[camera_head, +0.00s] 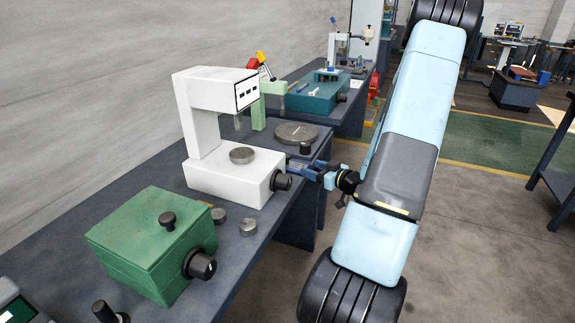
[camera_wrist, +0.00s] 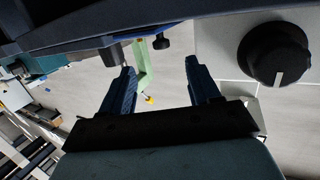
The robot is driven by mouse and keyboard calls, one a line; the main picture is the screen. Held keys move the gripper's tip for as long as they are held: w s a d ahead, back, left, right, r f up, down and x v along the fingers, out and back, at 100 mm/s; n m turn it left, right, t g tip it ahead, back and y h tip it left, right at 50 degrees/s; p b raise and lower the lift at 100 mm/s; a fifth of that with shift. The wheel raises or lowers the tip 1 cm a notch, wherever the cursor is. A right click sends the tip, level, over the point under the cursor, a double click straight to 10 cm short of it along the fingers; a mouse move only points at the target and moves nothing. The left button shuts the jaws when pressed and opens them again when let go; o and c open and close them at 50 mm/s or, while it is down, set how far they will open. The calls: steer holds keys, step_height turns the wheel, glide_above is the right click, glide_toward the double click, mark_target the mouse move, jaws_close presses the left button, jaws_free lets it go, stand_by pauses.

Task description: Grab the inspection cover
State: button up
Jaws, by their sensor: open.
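A round grey disc (camera_head: 297,133) with a thin bar across its top lies on a dark plate behind the white machine. It looks like the inspection cover, but I cannot be certain. I cannot make it out in the wrist view. My gripper (camera_head: 298,165) is at the bench edge, just right of the white machine and in front of the disc, apart from it. In the wrist view, my gripper (camera_wrist: 160,82) has its two blue fingers spread with nothing between them.
The white machine (camera_head: 232,170) stands close left of my gripper; its black knob (camera_head: 281,181) also shows large in the wrist view (camera_wrist: 274,53). A small black knob (camera_head: 305,148) is by the disc. A green box (camera_head: 150,245) stands nearer.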

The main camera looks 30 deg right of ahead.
mark_target(290, 159)
steer(key=x, duration=0.8)
steer(key=shift+w+a, duration=0.1)
steer(key=shift+w, duration=0.1)
steer(key=shift+r+x, duration=0.15)
steer(key=shift+x, duration=1.15)
steer(key=shift+r+x, duration=0.1)
steer(key=shift+x, duration=1.2)
jaws_close()
